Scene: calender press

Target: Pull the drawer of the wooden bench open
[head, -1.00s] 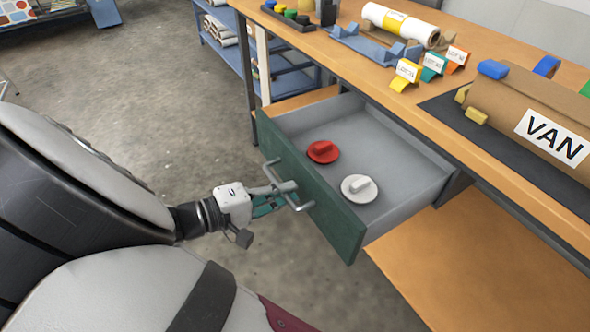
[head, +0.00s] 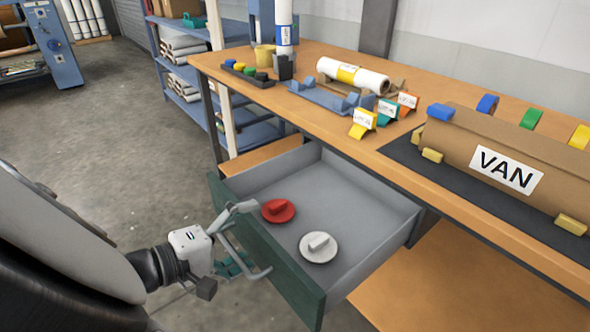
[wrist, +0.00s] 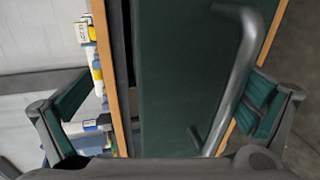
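The drawer (head: 399,222) of the wooden bench (head: 307,94) stands pulled well out, its grey inside showing. Its green front (head: 298,287) faces my arm and carries a grey bar handle (head: 256,276). A red knobbed disc (head: 278,210) and a white knobbed disc (head: 319,248) lie inside. My gripper (head: 247,240) is open at the handle, one finger above the bar and one below it in the head view. In the wrist view the fingers of my gripper (wrist: 168,98) are spread wide, with the handle (wrist: 236,85) between them, nearer the right finger.
On the bench top lie a brown roll labelled VAN (head: 470,155) on a dark mat, a white roll (head: 352,77), a blue cradle (head: 330,98) and small labelled stands (head: 364,122). Blue shelving (head: 180,65) stands behind. The floor at left (head: 110,150) is clear.

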